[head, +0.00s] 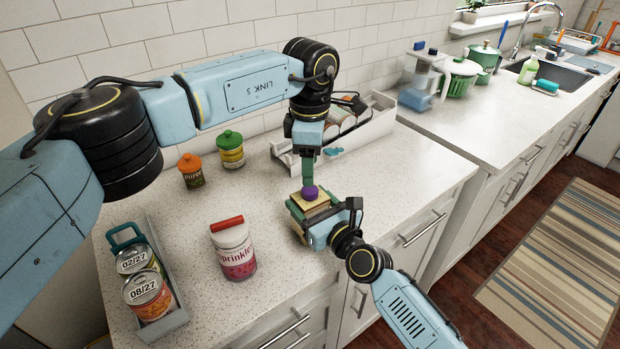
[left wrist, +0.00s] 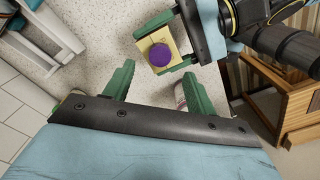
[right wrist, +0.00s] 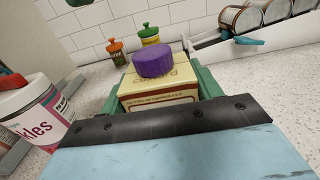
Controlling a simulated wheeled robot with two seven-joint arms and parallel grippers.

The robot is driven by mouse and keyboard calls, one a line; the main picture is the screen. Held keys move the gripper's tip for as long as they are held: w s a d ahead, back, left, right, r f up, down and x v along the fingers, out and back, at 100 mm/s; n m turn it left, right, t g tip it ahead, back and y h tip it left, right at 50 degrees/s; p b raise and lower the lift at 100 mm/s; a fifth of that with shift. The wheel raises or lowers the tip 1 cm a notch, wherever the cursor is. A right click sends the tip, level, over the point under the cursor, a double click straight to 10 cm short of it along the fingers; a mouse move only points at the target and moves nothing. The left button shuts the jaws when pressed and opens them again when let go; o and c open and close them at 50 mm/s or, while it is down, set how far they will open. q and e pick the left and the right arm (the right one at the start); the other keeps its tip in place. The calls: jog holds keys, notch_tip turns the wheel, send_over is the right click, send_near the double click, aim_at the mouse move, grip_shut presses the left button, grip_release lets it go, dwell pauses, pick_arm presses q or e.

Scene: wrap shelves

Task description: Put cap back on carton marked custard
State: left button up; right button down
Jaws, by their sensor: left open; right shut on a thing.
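The carton (head: 313,201) is cream and brown, and in the right wrist view its front (right wrist: 158,97) has partly hidden lettering that seems to read custard. My right gripper (head: 314,213) is shut on the carton's sides and holds it upright by the counter's front edge. The purple cap (head: 309,192) sits on the carton's top; it also shows in the right wrist view (right wrist: 153,61) and the left wrist view (left wrist: 160,55). My left gripper (head: 308,180) is open and empty, pointing down just above the cap. How firmly the cap is seated cannot be told.
A sprinkles jar (head: 233,250) with a red lid stands left of the carton. A grey tray of cans (head: 174,318) is at the front left. Orange-lidded (head: 190,171) and green-lidded (head: 230,150) jars stand behind. A white rack (head: 372,128) lies behind my left gripper.

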pick_arm(q)
notch_tip(320, 180, up, 6)
jog(key=shift+r, duration=0.15)
pick_arm(e)
jog(key=shift+c, duration=1.2)
grip_release()
pick_arm(q)
jog(key=shift+r+p, duration=0.35)
pick_arm(e)
jog(key=v, duration=1.3)
jog(key=shift+s+d, duration=0.15)
